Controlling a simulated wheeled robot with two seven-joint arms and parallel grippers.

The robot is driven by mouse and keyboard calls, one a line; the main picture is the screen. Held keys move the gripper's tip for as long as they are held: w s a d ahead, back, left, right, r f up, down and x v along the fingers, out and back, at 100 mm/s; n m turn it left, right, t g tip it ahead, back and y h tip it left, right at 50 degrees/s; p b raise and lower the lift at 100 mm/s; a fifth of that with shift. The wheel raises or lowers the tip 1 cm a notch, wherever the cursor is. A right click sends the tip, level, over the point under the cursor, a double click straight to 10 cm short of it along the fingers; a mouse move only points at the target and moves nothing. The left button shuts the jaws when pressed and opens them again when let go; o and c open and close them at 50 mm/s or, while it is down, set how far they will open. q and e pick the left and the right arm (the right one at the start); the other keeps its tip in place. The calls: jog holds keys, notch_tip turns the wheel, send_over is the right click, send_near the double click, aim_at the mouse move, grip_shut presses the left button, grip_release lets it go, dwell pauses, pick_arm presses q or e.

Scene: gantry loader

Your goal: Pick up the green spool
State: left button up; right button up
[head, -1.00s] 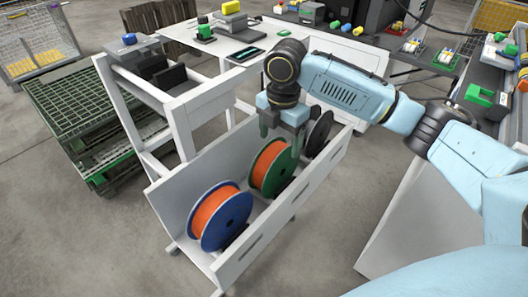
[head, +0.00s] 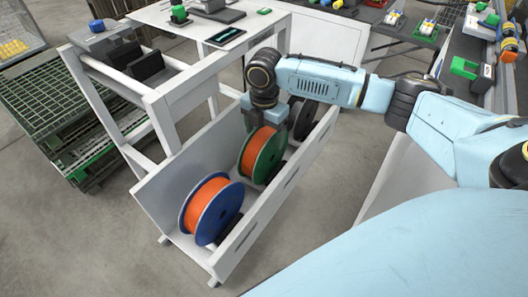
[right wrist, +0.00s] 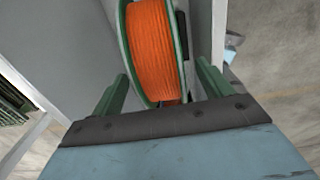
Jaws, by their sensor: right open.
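The green spool (head: 264,154), with green flanges and orange winding, stands upright in the white trough of the cart, in the middle of a row. In the right wrist view the green spool (right wrist: 154,50) lies between and ahead of the two green fingers. My right gripper (head: 266,126) is open just above the spool's top in the head view; it also shows in the right wrist view (right wrist: 161,88). Its fingers straddle the spool without visibly gripping it. Part of the spool's top is hidden by the gripper in the head view. My left gripper is not in view.
A blue-flanged spool with orange winding (head: 211,208) stands nearer in the same trough, and a black spool (head: 303,117) stands behind the gripper. The trough's white side wall (head: 262,225) runs along the right. A white table (head: 225,30) and green crates (head: 45,120) stand beyond.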

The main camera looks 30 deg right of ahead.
jog(key=shift+f, duration=1.3)
jog(key=shift+w, duration=0.1)
grip_shut()
